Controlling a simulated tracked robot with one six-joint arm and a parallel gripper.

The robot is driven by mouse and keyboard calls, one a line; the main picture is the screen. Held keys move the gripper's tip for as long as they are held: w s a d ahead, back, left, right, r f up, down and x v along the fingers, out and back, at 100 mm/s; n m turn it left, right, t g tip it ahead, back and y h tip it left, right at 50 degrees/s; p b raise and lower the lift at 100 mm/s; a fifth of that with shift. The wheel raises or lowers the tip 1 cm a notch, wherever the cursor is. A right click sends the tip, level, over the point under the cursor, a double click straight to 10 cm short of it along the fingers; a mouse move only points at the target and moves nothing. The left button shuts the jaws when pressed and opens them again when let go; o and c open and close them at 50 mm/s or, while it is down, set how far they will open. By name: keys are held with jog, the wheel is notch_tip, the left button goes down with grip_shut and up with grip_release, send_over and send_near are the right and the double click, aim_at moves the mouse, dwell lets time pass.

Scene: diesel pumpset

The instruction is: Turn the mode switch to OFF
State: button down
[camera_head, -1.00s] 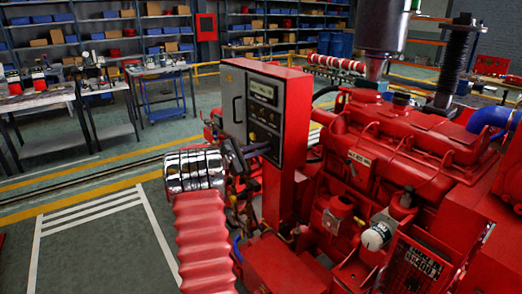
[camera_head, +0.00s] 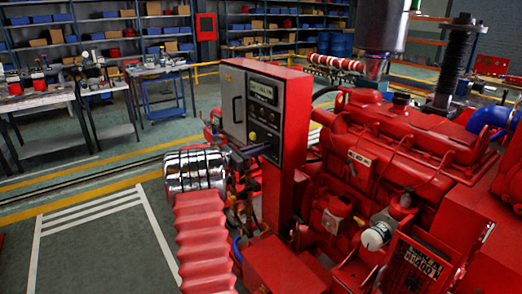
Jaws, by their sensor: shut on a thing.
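The grey control panel (camera_head: 235,102) is on the front of a red cabinet, with a small display (camera_head: 262,90) and several small knobs and buttons on its dark right-hand strip. My gripper (camera_head: 262,151) is at the lower part of this strip, its dark fingers reaching the panel face from the left. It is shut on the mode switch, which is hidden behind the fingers. The switch's position and its labels cannot be read. My chrome wrist and red bellows-covered arm are in front, left of the cabinet.
The red diesel engine (camera_head: 400,150) fills the right side, close to the cabinet. A workbench (camera_head: 160,72) with tools stands at the back left, before shelves (camera_head: 100,30) with boxes. The floor left of my arm is clear.

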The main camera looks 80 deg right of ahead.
jog(key=shift+d+f, duration=0.1)
dwell(0.3)
jog(key=c, duration=1.8)
grip_release()
jog(key=shift+c, duration=0.2)
jog(key=v, duration=1.4)
jog(key=shift+d, duration=0.15)
